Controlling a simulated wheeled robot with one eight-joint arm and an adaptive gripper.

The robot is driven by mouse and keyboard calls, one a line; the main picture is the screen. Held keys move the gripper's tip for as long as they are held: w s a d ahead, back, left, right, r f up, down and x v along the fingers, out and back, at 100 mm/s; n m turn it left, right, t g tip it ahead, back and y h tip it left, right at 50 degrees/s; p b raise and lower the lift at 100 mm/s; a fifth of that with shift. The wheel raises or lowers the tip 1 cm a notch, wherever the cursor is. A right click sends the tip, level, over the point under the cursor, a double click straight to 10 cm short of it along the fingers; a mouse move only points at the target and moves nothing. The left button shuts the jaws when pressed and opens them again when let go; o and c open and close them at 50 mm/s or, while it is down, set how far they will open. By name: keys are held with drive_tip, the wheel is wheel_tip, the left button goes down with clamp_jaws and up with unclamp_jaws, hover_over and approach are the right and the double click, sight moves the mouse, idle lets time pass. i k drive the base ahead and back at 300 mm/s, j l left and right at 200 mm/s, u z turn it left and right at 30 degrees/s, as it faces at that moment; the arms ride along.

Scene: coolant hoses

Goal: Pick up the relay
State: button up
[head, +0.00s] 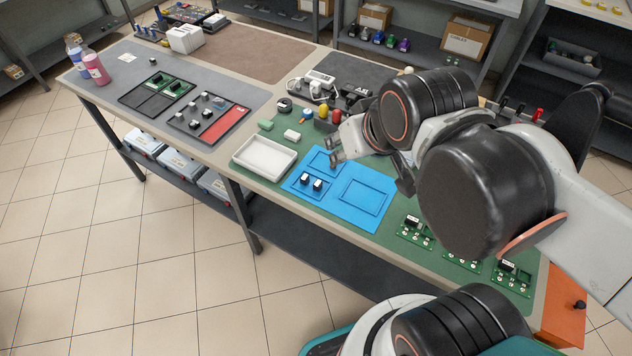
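Two small black blocks with white tops, which look like relays, stand upright in the lower-left compartment of the blue mat (337,208). One relay (305,179) is on the left and the other relay (317,185) is just to its right. My gripper (335,151) is above the far side of the blue mat, up and to the right of both blocks and apart from them. Its two grey fingertips look spread, with nothing visible between them. My arm hides part of the bench to the right.
A white tray (264,156) stands left of the blue mat. Green circuit boards (415,232) lie to the right, near the front edge. Black and red trays (208,118) lie further left, and bottles (95,67) stand at the far left end.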

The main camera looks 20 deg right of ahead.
sight(317, 184)
drive_tip(key=i+j+z, duration=0.1)
drive_tip(key=j+z, duration=0.2)
drive_tip(key=j, duration=0.4)
drive_tip(key=j+z, duration=0.25)
drive_tip(key=j, duration=0.45)
